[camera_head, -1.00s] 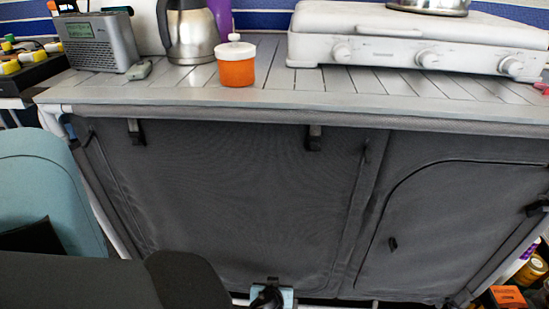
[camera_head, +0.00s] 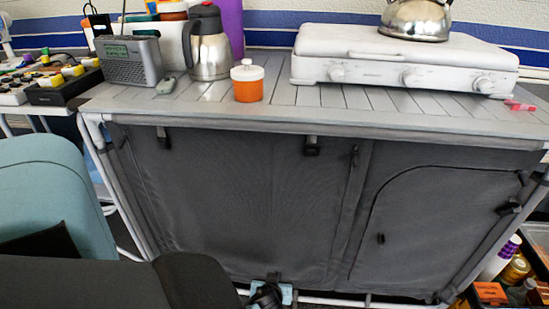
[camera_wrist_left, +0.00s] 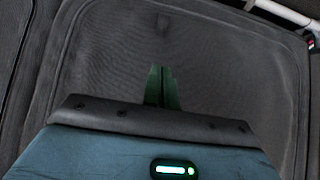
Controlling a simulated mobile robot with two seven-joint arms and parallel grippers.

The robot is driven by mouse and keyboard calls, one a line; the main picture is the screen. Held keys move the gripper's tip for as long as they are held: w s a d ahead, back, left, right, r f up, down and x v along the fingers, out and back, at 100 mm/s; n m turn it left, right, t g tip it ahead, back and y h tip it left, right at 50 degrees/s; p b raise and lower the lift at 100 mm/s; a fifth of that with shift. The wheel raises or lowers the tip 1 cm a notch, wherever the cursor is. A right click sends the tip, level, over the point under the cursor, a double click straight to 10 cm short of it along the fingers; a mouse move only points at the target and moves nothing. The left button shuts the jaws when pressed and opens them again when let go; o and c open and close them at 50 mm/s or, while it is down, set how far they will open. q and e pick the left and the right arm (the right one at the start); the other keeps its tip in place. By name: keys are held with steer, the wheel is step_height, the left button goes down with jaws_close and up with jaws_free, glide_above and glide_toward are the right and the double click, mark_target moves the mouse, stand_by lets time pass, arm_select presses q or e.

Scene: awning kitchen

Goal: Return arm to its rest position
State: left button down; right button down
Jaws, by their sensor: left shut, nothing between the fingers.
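My left arm (camera_head: 110,283) comes in from the left along the bottom of the head view, dark grey with a rounded black joint. The fingers of my left gripper (camera_wrist_left: 161,88) show in the left wrist view, together and empty. They point at the dark grey fabric front (camera_wrist_left: 215,60) of the cabinet, and I cannot tell the gap to it. In the head view a small light-blue and black part (camera_head: 270,293) shows at the bottom edge, low before the cabinet. My right gripper is out of view.
The slatted counter (camera_head: 330,97) holds a radio (camera_head: 130,62), a steel jug (camera_head: 208,50), an orange jar (camera_head: 247,82) and a white stove (camera_head: 400,60) with a kettle (camera_head: 416,20). A crate with several bottles and boxes (camera_head: 505,270) stands at lower right.

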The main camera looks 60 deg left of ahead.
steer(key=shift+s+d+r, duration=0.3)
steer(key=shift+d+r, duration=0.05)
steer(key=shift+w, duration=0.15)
